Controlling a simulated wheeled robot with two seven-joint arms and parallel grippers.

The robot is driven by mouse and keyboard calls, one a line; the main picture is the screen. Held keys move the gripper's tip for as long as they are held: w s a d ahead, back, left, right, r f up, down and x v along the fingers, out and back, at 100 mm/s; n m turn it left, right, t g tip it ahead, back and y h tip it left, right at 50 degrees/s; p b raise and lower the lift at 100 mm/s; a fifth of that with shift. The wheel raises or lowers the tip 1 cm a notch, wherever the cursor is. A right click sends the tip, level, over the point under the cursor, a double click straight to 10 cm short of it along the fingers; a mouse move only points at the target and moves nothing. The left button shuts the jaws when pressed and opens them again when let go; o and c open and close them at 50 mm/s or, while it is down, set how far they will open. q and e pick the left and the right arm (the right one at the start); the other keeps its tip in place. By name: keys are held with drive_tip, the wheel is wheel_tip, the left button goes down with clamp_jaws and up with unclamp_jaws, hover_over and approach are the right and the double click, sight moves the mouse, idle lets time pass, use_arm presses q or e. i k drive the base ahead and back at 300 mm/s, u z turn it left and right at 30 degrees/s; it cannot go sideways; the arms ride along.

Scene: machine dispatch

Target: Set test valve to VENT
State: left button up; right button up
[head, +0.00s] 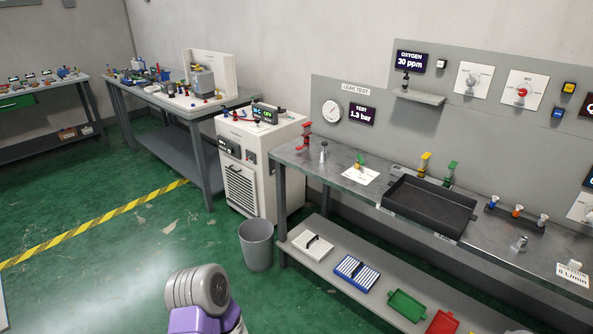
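The leak test station has a label (355,88), a round gauge (332,111) and a dark display (362,115) reading TEST 1.3 bar on the grey back panel. Two rotary knobs on white plates are farther right on the panel: a grey one (472,79) and a red one (523,91). Their lettering is too small to read, so I cannot tell which control is the test valve or its setting. Neither gripper is in view.
The bench (328,176) holds a red clamp (306,136) and a black tray (432,205). Trays lie on its lower shelf (330,276). A white machine (245,185) and grey bin (256,246) stand left of it. Green floor (110,270) is open at left.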

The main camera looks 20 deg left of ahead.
sight(360, 158)
drive_tip(key=u, duration=1.05)
drive_tip(key=i, duration=1.8)
drive_tip(key=z, duration=0.7)
